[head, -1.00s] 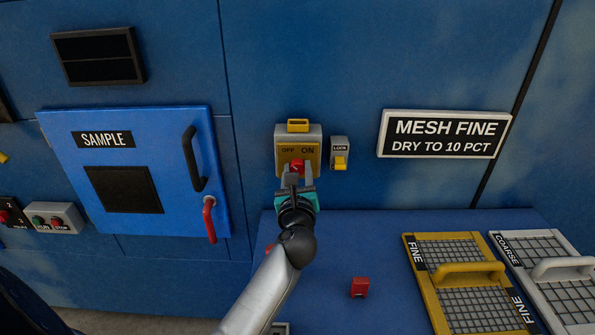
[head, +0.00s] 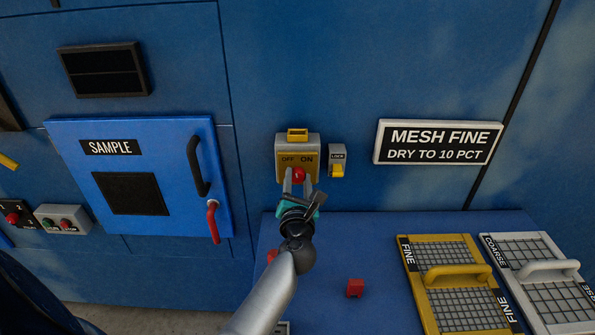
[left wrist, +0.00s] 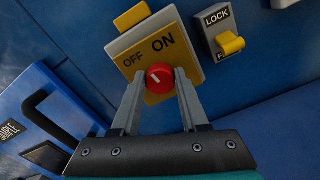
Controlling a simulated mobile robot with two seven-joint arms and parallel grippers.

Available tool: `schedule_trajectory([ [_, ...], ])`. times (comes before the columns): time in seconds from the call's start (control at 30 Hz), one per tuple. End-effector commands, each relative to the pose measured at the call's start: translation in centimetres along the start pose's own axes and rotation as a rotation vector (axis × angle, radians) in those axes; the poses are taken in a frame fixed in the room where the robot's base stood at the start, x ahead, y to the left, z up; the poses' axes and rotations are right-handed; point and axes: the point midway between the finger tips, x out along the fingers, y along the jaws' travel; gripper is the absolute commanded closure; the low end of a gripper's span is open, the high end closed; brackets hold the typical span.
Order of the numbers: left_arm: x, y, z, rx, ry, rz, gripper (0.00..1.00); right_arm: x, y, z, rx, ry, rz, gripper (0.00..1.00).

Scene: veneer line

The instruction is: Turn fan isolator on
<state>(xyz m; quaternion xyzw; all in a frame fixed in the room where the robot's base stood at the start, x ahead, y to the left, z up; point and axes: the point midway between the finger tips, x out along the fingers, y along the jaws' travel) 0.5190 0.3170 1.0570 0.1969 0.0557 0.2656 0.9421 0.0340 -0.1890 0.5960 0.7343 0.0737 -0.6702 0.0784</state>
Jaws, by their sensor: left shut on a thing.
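The fan isolator (head: 284,165) is a grey box with a yellow face on the blue wall, marked OFF on the left and ON on the right. It also shows in the left wrist view (left wrist: 130,63), tilted. Its red round knob (left wrist: 159,78) has a short white mark; in the head view the knob (head: 298,174) shows its mark about upright, below and between the two words. My left gripper (head: 299,187) is shut on the knob, one finger at each side. My right gripper is not in view.
A grey lock box (head: 338,154) with a yellow lever is close right of the isolator. The blue SAMPLE door (head: 75,160) with handles is at left. Below, a blue table (head: 335,245) holds a small red block (head: 355,288), a yellow FINE screen (head: 411,268) and a white COARSE screen (head: 500,262).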

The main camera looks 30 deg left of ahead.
Motion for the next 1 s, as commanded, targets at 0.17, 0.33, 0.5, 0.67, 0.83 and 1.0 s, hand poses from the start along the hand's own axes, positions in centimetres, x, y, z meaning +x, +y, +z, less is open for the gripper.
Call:
schedule_trajectory([
  [0.17, 0.0, 0.0, 0.1, 0.168, 0.004, -0.001, 1.00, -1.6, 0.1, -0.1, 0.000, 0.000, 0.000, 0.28],
  [0.33, -0.1, -0.1, 0.1, 0.330, 0.003, -0.003, 1.00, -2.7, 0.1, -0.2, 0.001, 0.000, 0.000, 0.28],
  [0.5, 0.0, -0.1, 0.1, 0.490, 0.003, -0.003, 1.00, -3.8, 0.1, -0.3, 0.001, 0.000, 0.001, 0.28],
  [0.67, 0.0, -0.2, 0.0, 0.634, 0.003, -0.003, 1.00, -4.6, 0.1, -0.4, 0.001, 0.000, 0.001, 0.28],
  [0.83, -0.1, -0.2, -0.1, 0.768, 0.003, -0.003, 1.00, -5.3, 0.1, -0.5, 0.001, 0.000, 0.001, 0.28],
  [1.0, -0.1, -0.3, -0.1, 0.868, 0.002, -0.003, 1.00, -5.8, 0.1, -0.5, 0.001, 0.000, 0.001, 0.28],
])
